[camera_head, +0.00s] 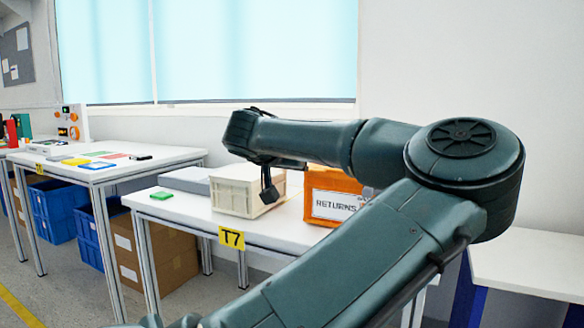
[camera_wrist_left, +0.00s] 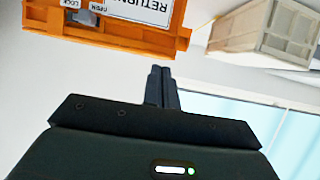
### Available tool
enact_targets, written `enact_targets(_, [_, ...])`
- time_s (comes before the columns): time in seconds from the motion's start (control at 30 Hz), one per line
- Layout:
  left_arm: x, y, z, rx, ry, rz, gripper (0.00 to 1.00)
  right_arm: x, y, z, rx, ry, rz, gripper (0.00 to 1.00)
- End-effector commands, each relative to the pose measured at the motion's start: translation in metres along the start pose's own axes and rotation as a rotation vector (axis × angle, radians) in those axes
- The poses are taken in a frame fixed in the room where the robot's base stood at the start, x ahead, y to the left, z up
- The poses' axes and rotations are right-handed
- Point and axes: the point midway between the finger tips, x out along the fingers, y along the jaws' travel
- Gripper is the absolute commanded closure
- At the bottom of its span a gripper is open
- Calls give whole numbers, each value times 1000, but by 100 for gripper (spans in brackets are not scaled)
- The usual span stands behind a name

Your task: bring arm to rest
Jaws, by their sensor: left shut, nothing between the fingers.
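My left arm crosses the head view, with its elbow at the right and its forearm reaching back left over the table (camera_head: 180,212) marked T7. My left gripper (camera_head: 269,190) hangs down in front of the cream crate (camera_head: 236,192). In the left wrist view its fingers (camera_wrist_left: 160,76) are together and empty, apart from the orange RETURNS box (camera_wrist_left: 120,40). Labels reading LOCK and OPEN show on that box at the top edge there. The box (camera_head: 316,187) is partly hidden by my arm in the head view. My right gripper is not in view.
Another table (camera_head: 150,156) with flat coloured items stands further left. Blue bins (camera_head: 52,212) and cardboard boxes (camera_head: 165,262) sit below. A white table (camera_head: 530,258) is at the right.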

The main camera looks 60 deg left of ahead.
Motion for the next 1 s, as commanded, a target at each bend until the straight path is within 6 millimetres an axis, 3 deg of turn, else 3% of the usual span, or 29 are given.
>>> enact_targets(0.2, [-18,0,16,0,2,0,100,0,0,0,-3,0,1,64])
enact_targets(0.57, [-20,-4,23,19,-16,-20,100,0,0,-1,-4,1,0,64])
enact_targets(0.67, [-20,-24,44,101,-107,-115,100,0,0,-1,-4,1,0,64])
enact_targets(0.77, [-32,-61,76,273,-285,-292,100,0,0,-1,-4,1,0,64])
enact_targets(0.9, [-79,-118,107,614,-628,-593,100,0,0,-1,-5,1,0,64])
enact_targets(1.0, [-123,-140,106,867,-888,-790,100,0,0,-1,-5,1,1,64])
